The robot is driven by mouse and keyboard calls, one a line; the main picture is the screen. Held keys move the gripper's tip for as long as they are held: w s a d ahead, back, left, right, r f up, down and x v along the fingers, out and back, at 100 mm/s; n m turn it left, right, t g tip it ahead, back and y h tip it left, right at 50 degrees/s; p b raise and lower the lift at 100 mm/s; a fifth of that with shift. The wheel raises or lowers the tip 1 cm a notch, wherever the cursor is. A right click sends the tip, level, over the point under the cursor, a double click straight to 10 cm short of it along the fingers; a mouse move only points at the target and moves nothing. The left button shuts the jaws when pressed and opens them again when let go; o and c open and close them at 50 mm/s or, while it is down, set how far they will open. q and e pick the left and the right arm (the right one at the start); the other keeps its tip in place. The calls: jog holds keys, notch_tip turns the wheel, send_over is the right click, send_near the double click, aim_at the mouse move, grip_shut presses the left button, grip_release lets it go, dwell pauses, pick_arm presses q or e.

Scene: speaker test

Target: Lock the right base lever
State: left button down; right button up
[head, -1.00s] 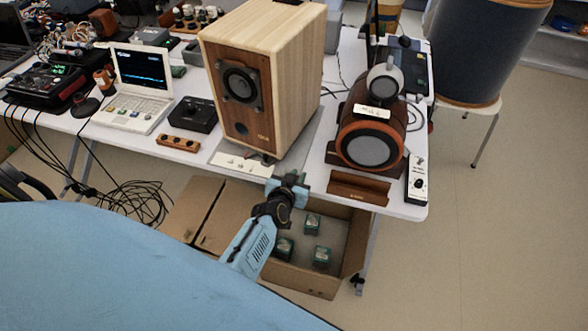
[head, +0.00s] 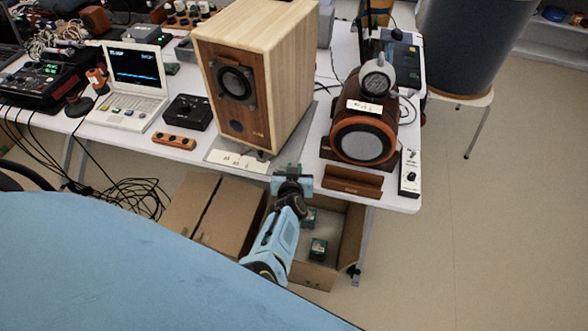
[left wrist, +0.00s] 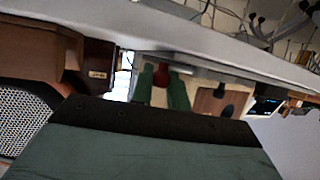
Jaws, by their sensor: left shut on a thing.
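The wooden speaker (head: 237,85) stands on a grey base plate (head: 296,140) with white labels (head: 238,160) along its front. My left gripper (head: 291,180) is at the table's front edge, just right of the base's front right corner. In the left wrist view its green fingers (left wrist: 161,88) are shut around a small red piece (left wrist: 160,73), which looks like the right base lever. The fingers and wrist hide the lever in the head view, and its angle cannot be told. My right gripper is in neither view.
A brown wooden tray (head: 352,181) and a round driver stand (head: 362,138) are right of the gripper. A white laptop (head: 130,95) and black box (head: 188,112) are left. An open cardboard box (head: 325,270) is on the floor below.

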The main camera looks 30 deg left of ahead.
pick_arm(q)
jog(key=shift+w+r, duration=0.1)
jog(key=c, duration=1.6)
grip_release()
jog(key=shift+c, duration=0.2)
jog(key=p+v, duration=0.6)
jog(key=v, duration=0.1)
jog(key=shift+s+d, duration=0.2)
jog(key=shift+s, duration=0.05)
